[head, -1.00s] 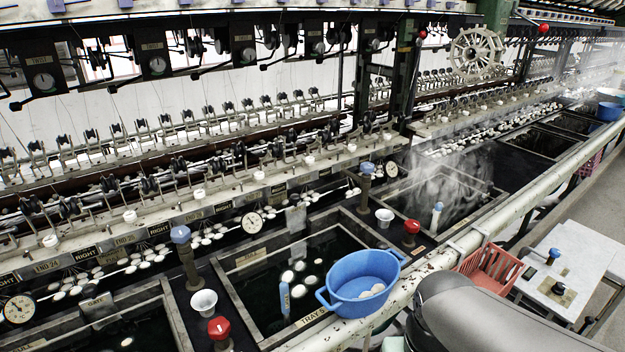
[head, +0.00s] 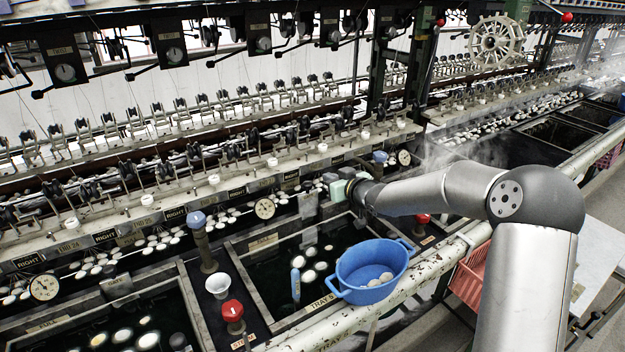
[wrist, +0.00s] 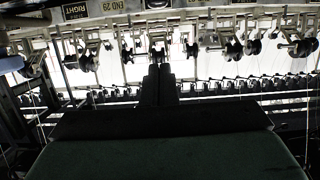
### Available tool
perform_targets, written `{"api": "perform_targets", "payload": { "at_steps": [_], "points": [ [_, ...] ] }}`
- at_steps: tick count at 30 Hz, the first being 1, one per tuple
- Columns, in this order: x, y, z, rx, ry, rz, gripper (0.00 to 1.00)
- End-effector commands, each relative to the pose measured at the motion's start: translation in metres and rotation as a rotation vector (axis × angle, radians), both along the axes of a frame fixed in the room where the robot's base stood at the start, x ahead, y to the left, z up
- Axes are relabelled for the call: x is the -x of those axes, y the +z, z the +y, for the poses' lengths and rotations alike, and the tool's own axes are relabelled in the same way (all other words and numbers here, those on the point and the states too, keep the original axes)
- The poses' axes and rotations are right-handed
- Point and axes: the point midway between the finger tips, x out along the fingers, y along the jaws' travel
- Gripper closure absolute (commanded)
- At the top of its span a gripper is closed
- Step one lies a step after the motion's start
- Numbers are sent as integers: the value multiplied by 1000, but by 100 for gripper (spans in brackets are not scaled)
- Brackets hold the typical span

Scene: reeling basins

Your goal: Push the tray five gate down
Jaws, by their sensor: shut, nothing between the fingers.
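The tray with a label that seems to read TRAY 5 (head: 322,303) is a dark, water-filled basin in the middle of the head view. A pale grey plate, which looks like its gate (head: 309,205), stands upright at its back edge. My gripper (head: 333,186) is over the tray's back right, close beside the plate's upper part. I cannot tell whether they touch. In the wrist view, my gripper's dark fingers (wrist: 158,78) are together and empty, in front of the reeling machine. The gate is not discernible there.
A blue basin (head: 372,268) rests at the tray's front right, by the pale rail. Posts with a blue knob (head: 197,219) and a red knob (head: 232,311) stand left of the tray. A white cup (head: 218,285) is nearby. Dials and bobbins line the machine behind.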

Motion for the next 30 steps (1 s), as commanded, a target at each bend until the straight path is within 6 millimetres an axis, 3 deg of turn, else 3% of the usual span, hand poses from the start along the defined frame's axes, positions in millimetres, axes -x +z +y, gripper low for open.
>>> {"api": "perform_targets", "payload": {
  "at_steps": [14,27,30],
  "points": [
    [-7,-1,6,-7,6,-6,100],
    [-74,-20,57,-8,5,-5,100],
    [-79,-35,60,-6,5,-1,100]
  ]
}}
